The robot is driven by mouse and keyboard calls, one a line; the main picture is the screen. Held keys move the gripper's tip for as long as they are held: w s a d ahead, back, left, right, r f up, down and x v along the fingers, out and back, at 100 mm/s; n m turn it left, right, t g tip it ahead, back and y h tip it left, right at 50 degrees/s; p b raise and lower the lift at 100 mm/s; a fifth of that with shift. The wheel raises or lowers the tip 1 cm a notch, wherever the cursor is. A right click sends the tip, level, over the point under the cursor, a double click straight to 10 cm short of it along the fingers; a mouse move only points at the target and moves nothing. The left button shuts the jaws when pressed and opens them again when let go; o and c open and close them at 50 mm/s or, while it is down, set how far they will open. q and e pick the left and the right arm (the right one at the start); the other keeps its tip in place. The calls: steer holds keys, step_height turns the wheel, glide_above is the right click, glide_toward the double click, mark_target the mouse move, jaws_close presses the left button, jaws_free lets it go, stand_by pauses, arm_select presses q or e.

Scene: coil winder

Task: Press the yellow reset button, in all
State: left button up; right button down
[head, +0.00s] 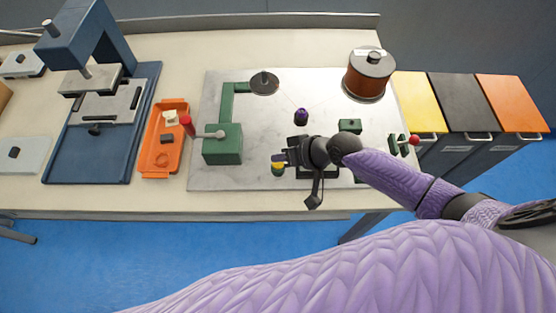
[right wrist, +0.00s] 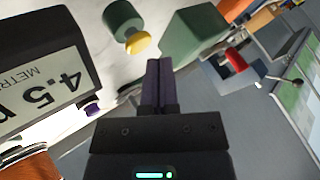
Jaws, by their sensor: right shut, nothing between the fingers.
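In the right wrist view the yellow button (right wrist: 139,45) is a round cap on a dark green housing (right wrist: 121,18). My right gripper (head: 279,158) is shut and empty, over the front part of the pale winder plate (head: 240,180). In the right wrist view its shut fingers (right wrist: 158,66) point beside and just short of the button, with a visible gap. My left gripper is not in view.
A black meter display (right wrist: 40,75) stands close to the right gripper. A green block with a red-knobbed lever (head: 222,146), an orange tray (head: 163,165) and a blue press (head: 85,150) lie leftward. A copper wire spool (head: 368,75) stands at back right; bins (head: 465,100) stand beyond.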

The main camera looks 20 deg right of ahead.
stand_by(0.8)
steer(key=shift+f, duration=0.15)
steer(key=shift+f+b, duration=0.35)
steer(key=shift+b, duration=0.05)
steer(key=shift+f, duration=0.1)
